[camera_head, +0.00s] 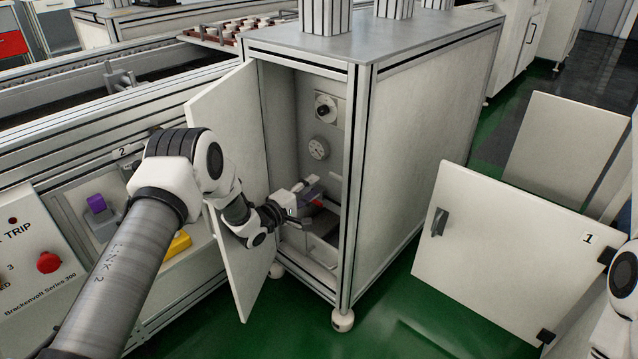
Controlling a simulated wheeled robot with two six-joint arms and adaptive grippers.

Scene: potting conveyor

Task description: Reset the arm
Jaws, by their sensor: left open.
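My left arm comes in from the left and reaches across the open cabinet door (226,152). My left gripper (314,196) is at the opening of the cabinet (425,160), low inside it, with its jaws apart. Inside the cabinet, a black knob (325,107) and a round gauge (319,148) sit on the back panel above the gripper. Only part of my right arm shows at the right edge, and its gripper is out of view.
A white door marked 1 (515,235) with a dark handle stands open at the right. At the left are a control panel with a red button (49,262), a purple switch (96,203) and a yellow part (179,244). Green floor (400,300) lies clear between cabinet and door.

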